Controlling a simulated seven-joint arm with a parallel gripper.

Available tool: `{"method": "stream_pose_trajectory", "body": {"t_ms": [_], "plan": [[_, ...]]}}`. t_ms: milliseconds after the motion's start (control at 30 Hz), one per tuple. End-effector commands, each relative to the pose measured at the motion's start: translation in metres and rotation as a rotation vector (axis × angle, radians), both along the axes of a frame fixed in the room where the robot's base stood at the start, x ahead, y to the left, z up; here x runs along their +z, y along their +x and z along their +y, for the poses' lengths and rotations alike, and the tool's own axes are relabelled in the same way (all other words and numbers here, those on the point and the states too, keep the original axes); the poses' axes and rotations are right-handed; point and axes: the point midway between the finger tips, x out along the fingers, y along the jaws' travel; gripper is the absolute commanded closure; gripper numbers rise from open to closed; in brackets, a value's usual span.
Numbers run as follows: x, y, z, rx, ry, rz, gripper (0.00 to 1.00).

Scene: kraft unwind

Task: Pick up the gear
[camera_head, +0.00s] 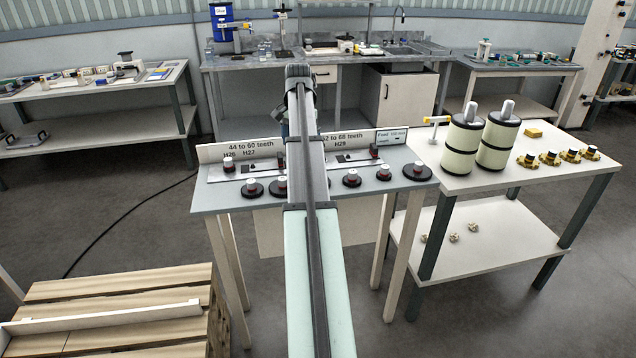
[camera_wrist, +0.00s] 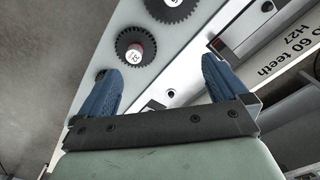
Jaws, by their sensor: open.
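Several dark toothed gears lie along the front of the grey table, among them one at the left (camera_head: 252,189), one farther right (camera_head: 351,178) and one near the right corner (camera_head: 417,172). In the wrist view, a black gear (camera_wrist: 125,36) with a red, white-topped hub lies flat on the table, ahead of the left finger and apart from it. A second black gear (camera_wrist: 168,8) is cut off by the top edge. My gripper (camera_wrist: 160,78) is open, its two blue fingers wide apart with nothing between them. In the head view my arm hides most of it.
An upright sign board (camera_head: 248,147) with tooth ranges runs along the table's back. A pale strip (camera_head: 215,176) with small parts lies before it. The white table (camera_head: 470,182) at right bears two large cream rollers (camera_head: 461,150) and yellow pieces. A wooden pallet (camera_head: 120,285) stands front left.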

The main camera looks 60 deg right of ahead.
Motion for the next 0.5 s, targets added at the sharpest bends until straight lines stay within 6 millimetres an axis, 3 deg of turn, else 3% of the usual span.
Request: {"method": "stream_pose_trajectory", "body": {"t_ms": [100, 200, 367, 500], "plan": [[0.008, -0.028, -0.017, -0.075, 0.010, 0.005, 0.00], [0.012, -0.041, -0.024, -0.112, 0.016, 0.008, 0.00], [0.005, -0.048, -0.026, -0.128, 0.021, 0.011, 0.00], [-0.017, -0.048, -0.025, -0.128, 0.022, 0.012, 0.00]]}}
